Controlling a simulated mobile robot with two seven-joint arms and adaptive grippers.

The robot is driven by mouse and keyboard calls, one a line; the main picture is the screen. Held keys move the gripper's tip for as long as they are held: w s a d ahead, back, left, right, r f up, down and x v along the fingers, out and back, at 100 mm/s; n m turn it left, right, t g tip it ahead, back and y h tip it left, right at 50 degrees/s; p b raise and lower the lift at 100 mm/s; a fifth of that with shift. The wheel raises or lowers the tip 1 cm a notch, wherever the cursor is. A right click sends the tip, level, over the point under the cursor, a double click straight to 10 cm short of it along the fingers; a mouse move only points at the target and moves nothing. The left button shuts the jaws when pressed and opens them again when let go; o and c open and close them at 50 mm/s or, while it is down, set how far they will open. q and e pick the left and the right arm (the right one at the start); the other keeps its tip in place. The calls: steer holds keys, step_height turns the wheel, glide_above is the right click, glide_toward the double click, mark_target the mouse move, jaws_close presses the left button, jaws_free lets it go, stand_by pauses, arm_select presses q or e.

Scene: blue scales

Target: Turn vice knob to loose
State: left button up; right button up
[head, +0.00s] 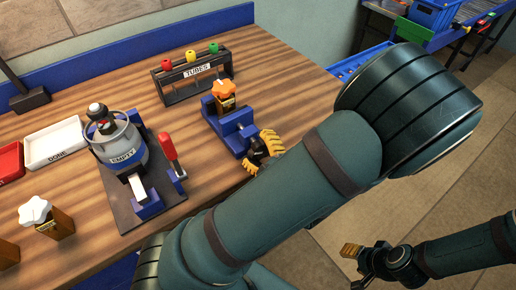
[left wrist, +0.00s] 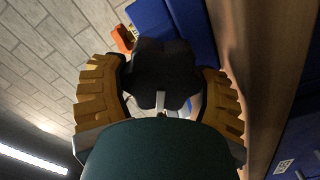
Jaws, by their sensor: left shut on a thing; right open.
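The blue vice (head: 232,122) stands near the table's right front edge and also shows in the left wrist view (left wrist: 188,20). A small bottle (head: 226,104) with an orange cap sits in it. The dark vice knob (head: 254,158) is at the vice's front end, partly hidden by my left gripper (head: 264,150). In the left wrist view the dark lobed knob (left wrist: 165,62) lies between the yellow fingers of my left gripper (left wrist: 160,98), which is shut on it. My right gripper (head: 362,256) is open and empty, low at the right, off the table.
A rack (head: 194,76) labelled TUBES stands behind the vice. A device with a jar marked EMPTY (head: 122,156) and a red-handled lever (head: 169,147) stands to the left. A white DONE tray (head: 55,143) and a white-capped bottle (head: 48,216) are further left.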

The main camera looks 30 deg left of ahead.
stand_by(0.4)
arm_select(q)
steer(key=o, duration=1.2)
steer(key=shift+d, duration=0.1)
steer(key=v, duration=0.8)
